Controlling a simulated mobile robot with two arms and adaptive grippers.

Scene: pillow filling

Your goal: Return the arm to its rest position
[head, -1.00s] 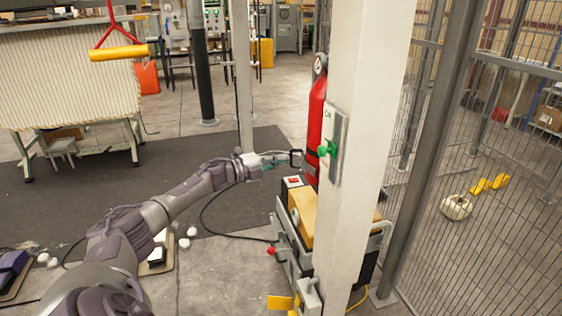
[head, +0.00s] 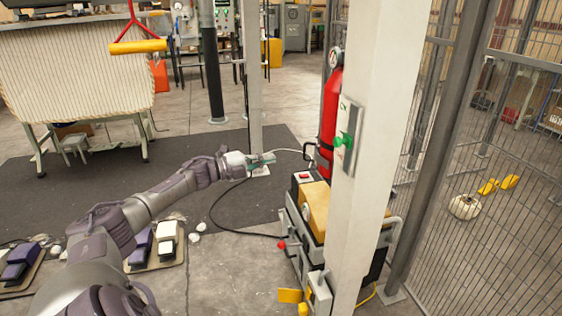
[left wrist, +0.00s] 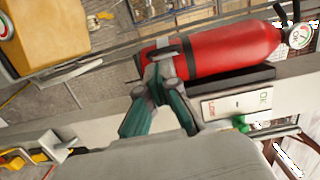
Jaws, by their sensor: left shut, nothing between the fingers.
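My left arm reaches in from the lower left in the head view. Its gripper (head: 266,160) is shut and empty, above the dark floor mat and left of the white post. In the left wrist view the same gripper (left wrist: 157,72) shows its green fingers drawn together, with nothing held between them. A red fire extinguisher (head: 329,115) stands behind the post; it also shows in the left wrist view (left wrist: 225,48), beyond the fingertips. A green switch (head: 343,140) sits on a plate on the post. My right gripper is not in view.
A white post (head: 372,120) and a wheeled machine with a yellow box (head: 314,208) stand right of the gripper. Wire fencing (head: 490,200) fills the right side. Foot pedals (head: 167,240) lie on the floor. A yellow handle (head: 138,46) hangs at upper left. The mat (head: 100,180) is mostly clear.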

